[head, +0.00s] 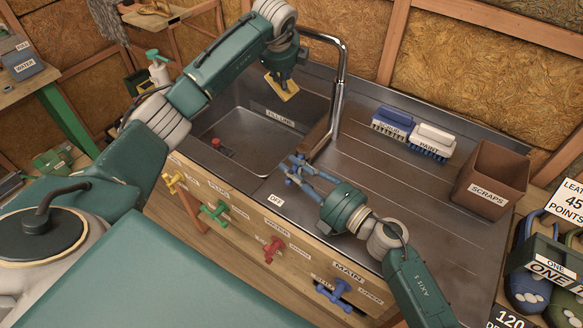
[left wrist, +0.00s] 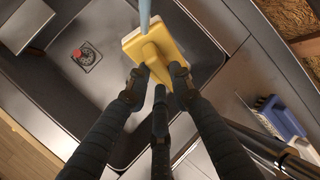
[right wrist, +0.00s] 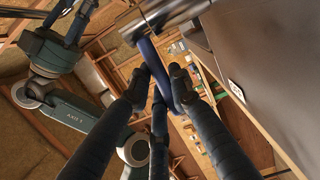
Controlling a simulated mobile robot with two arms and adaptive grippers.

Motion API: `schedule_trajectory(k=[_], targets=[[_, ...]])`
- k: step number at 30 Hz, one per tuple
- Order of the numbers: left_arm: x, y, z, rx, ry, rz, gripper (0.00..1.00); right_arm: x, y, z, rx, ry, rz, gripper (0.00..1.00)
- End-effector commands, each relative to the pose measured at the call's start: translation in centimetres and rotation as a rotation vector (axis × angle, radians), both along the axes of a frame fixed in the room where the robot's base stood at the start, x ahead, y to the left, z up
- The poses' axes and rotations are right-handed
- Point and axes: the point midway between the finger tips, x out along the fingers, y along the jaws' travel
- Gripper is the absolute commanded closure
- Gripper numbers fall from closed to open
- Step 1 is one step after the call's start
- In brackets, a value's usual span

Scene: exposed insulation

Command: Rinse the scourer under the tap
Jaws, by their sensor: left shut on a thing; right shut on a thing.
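The yellow scourer (head: 281,90) is in my left gripper (head: 284,80), held above the sink basin (head: 250,137). In the left wrist view the fingers (left wrist: 158,75) close on the scourer (left wrist: 150,42), and a pale blue stream (left wrist: 145,12) like water meets its top. The metal tap (head: 342,75) arches over the basin; its spout end is hidden behind my left wrist. My right gripper (head: 298,172) is low at the sink's front, near the OFF label (head: 277,201). In the right wrist view its fingers (right wrist: 160,80) are shut on a blue lever (right wrist: 148,55).
Coloured valves, including a green one (head: 214,210), stick out of the front panel. The middle drainer is clear.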

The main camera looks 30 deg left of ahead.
Motion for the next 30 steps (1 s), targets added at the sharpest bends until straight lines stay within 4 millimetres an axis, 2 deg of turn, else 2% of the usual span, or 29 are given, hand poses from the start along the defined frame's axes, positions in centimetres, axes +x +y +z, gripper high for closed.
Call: schedule_trajectory(k=[5, 6, 8, 9, 20, 23, 30], targets=[[0.0, 0.0, 0.0, 0.0, 0.0, 0.0, 1.0, -0.1, 0.0, -0.2, -0.002, 0.003, 0.001, 1.0], [0.0, 0.0, 0.0, 0.0, 0.0, 0.0, 1.0, -0.1, 0.0, -0.2, -0.002, 0.003, 0.001, 0.75], [0.0, 0.0, 0.0, 0.0, 0.0, 0.0, 1.0, -0.1, 0.0, -0.2, -0.003, 0.002, 0.001, 0.63], [0.0, 0.0, 0.0, 0.0, 0.0, 0.0, 1.0, -0.1, 0.0, -0.2, -0.003, 0.002, 0.0, 0.6], [0.0, 0.0, 0.0, 0.0, 0.0, 0.0, 1.0, -0.1, -0.6, -0.2, -0.003, 0.001, -0.002, 0.6], [0.0, 0.0, 0.0, 0.0, 0.0, 0.0, 1.0, -0.5, -2.0, -0.2, -0.004, 0.001, -0.002, 0.6], [0.0, 0.0, 0.0, 0.0, -0.001, 0.0, 1.0, -1.8, -7.0, -0.3, -0.005, 0.001, -0.001, 0.6]])
